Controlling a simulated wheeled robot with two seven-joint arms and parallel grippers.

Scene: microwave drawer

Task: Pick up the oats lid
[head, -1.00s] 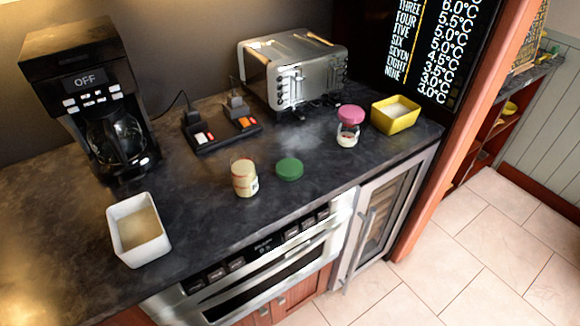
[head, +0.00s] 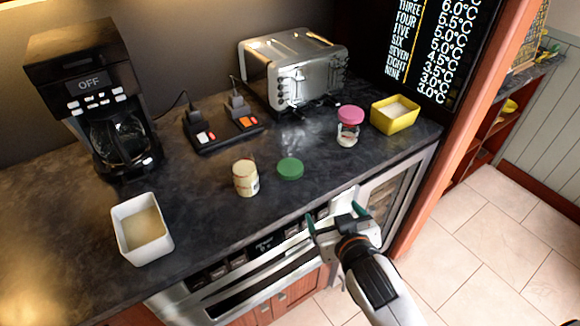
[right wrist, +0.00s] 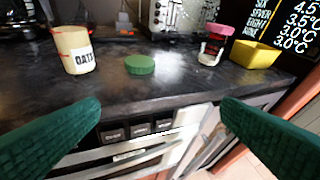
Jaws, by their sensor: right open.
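A round green lid (head: 290,168) lies flat on the dark counter. It also shows in the right wrist view (right wrist: 140,65). Left of it stands an upright jar (head: 246,178), labelled OATS in the right wrist view (right wrist: 76,50), apart from the lid. My right gripper (head: 336,214) is open and empty at the counter's front edge, in front of and to the right of the green lid. Its two green fingers (right wrist: 162,105) frame the counter edge in the right wrist view, with the lid beyond them. My left gripper is not in view.
A jar with a pink lid (head: 350,116) and a yellow container (head: 395,115) stand to the right. A white container (head: 141,229) and coffee maker (head: 88,95) are left, a toaster (head: 293,68) behind. The counter around the green lid is clear.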

